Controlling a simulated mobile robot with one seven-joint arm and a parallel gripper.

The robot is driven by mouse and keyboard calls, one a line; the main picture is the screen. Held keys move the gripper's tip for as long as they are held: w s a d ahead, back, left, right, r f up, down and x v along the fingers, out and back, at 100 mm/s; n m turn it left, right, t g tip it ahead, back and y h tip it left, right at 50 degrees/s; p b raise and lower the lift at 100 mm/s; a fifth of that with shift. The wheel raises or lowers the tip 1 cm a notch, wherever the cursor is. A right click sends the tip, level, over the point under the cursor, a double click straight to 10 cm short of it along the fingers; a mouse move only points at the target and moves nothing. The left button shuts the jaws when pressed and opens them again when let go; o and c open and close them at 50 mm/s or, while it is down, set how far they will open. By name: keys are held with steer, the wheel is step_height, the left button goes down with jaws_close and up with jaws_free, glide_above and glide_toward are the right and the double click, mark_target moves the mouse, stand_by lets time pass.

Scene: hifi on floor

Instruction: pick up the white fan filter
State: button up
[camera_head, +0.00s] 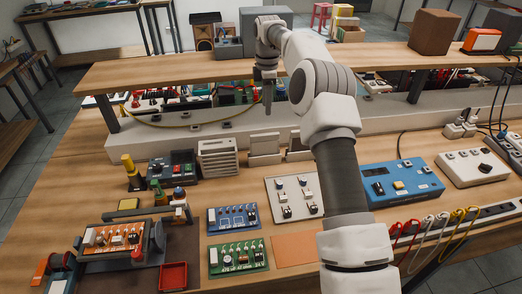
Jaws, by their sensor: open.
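The white fan filter (218,158) appears to be the white box with a slatted front. It stands upright on the wooden bench, in front of the long pale ledge, left of the middle of the picture. My gripper (267,108) points down above the bench, to the right of the filter and higher than it. It looks small and dark here, and its fingers are open with nothing seen between them. The filter and the gripper are apart. The filter's back is hidden.
White panels (264,147) stand just right of the filter. A dark device with red knobs (172,169) is close on its left. A raised wooden shelf (200,72) runs behind. Blue (233,218) and green circuit boards (238,256) lie in front, with some bare wood between.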

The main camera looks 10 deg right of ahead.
mark_target(266, 134)
step_height(266, 134, down, 12)
steer(key=shift+f, duration=0.1)
steer(key=shift+a+f, duration=0.15)
steer(key=shift+f, duration=1.2)
steer(key=shift+a+f, duration=0.1)
steer(key=shift+f, duration=1.2)
jaws_close()
